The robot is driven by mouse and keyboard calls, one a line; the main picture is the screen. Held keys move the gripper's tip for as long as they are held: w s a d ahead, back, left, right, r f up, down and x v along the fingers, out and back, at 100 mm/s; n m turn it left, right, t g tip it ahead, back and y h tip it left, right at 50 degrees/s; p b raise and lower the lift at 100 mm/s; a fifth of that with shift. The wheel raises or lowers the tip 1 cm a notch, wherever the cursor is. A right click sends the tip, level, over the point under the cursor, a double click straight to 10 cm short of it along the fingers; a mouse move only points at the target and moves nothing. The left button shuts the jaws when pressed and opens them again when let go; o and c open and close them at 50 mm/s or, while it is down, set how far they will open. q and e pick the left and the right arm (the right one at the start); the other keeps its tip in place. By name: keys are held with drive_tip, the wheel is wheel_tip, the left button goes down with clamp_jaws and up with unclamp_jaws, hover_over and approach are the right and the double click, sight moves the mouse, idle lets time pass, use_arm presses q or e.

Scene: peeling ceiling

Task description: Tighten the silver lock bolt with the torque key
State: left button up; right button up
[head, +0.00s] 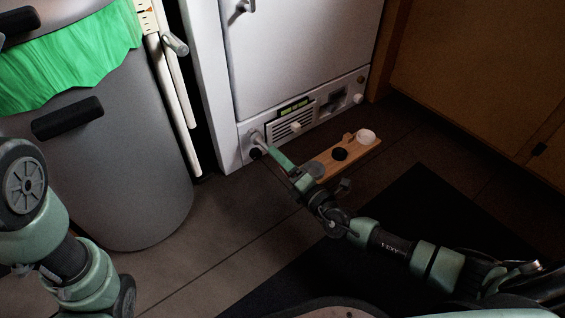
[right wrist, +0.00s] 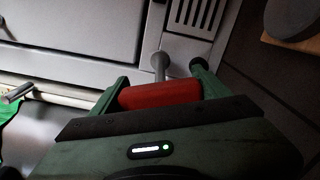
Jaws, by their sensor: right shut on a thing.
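My right gripper (head: 268,150) is at the lower left corner of the white appliance's front panel. In the right wrist view my right gripper (right wrist: 160,88) is shut on a red handle, which I take to be the torque key (right wrist: 162,95). A silver shaft (right wrist: 159,64) runs from the handle to the panel and seems to meet it. The silver lock bolt cannot be made out apart from the shaft, so I cannot tell whether the key sits on it. My left arm shows at the left, but its gripper is out of view.
The white appliance (head: 285,60) has a vent (head: 293,126) on its lower panel. A wooden board (head: 324,168) with black and white round pieces lies right of my gripper. A grey bin (head: 120,170) with a green liner stands left. A dark mat (head: 395,205) lies on the floor.

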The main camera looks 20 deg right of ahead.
drive_tip(key=shift+w+a, duration=0.15)
drive_tip(key=shift+w, duration=0.15)
drive_tip(key=shift+w+a, duration=0.1)
drive_tip(key=shift+w, duration=0.2)
idle(0.5)
drive_tip(key=shift+w+a, duration=0.15)
drive_tip(key=shift+w, duration=0.3)
drive_tip(key=shift+m, duration=0.3)
